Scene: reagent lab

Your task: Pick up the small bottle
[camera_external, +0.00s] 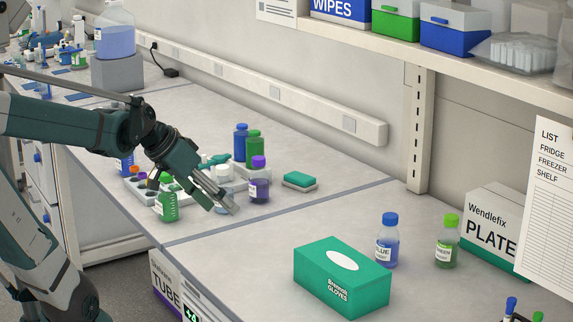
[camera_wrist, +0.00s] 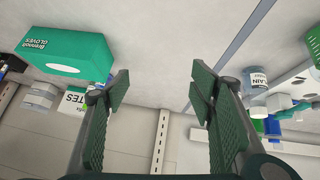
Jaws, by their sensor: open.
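Several small bottles are in view, and I cannot tell which one the task means. In the external view, a blue-capped bottle (camera_external: 387,250) and a green-capped bottle (camera_external: 447,250) stand behind the glove box. A purple-capped dark bottle (camera_external: 259,188) stands just right of my gripper (camera_external: 229,207), and a green labelled bottle (camera_external: 167,206) is left of it. Blue (camera_external: 241,145) and green (camera_external: 254,150) bottles are farther back. In the wrist view, my gripper (camera_wrist: 160,86) is open with nothing between its fingers. A pale labelled bottle (camera_wrist: 257,78) is beyond its right finger.
A green glove box (camera_external: 340,280) sits on the near bench; it also shows in the wrist view (camera_wrist: 68,55). A plate box (camera_external: 490,235) stands by the wall under the shelf (camera_external: 480,65). A teal-topped block (camera_external: 299,181) lies mid-bench. Bench surface (camera_external: 300,215) left of the glove box is clear.

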